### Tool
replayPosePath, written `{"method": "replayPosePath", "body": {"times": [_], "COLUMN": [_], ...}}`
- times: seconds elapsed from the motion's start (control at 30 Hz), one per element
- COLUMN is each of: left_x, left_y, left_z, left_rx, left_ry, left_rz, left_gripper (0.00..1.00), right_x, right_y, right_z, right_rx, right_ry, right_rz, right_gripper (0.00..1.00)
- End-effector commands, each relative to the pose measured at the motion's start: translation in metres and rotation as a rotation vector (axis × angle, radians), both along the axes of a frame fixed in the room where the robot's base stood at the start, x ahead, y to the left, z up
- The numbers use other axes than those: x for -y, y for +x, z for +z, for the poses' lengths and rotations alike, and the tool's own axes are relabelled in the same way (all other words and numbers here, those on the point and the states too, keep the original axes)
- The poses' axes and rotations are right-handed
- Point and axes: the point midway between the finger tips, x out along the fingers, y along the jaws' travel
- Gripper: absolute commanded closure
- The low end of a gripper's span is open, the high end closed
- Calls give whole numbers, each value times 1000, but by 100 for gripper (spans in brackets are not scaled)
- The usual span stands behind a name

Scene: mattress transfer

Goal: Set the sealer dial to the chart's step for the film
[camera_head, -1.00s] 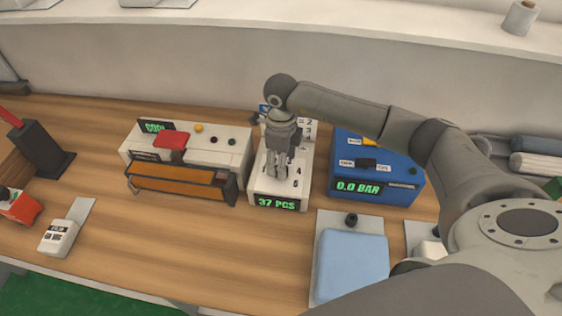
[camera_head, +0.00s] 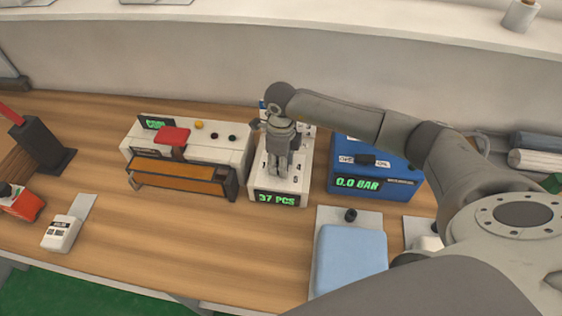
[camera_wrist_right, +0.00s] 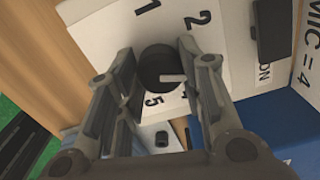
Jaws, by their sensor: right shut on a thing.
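My right gripper (camera_head: 279,172) points down at the white box (camera_head: 258,178) whose green display reads "37 PCS". In the right wrist view my right gripper (camera_wrist_right: 160,78) is shut on a round black dial (camera_wrist_right: 153,68), one finger on each side. The dial has a pale pointer line facing right in that view. A white chart (camera_wrist_right: 308,50) at the right edge ends in "MIC = 4", the rest cut off. My left gripper is not in view.
Left of the box stands a white machine (camera_head: 215,152) with a red handle and orange front bar. Right is a blue unit (camera_head: 405,173) reading "0.0 BAR". A light blue pad (camera_head: 350,262) lies in front.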

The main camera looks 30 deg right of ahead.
Motion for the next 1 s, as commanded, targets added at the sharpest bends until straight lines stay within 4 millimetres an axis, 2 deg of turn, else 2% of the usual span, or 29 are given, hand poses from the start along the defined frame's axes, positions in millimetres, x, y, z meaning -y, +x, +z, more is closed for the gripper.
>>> {"method": "replayPosePath", "body": {"times": [0.17, 0.37, 1.0], "left_x": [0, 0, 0], "left_y": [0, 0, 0], "left_z": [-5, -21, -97], "left_rx": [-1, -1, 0], "left_ry": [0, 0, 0], "left_rz": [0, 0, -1], "left_gripper": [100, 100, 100], "right_x": [0, 0, 0], "right_y": [0, 1, 2], "right_z": [-1, -3, -3], "right_rx": [1, 3, 6], "right_ry": [1, 0, 0], "right_rz": [22, 110, 643], "right_gripper": [88, 88, 88]}}
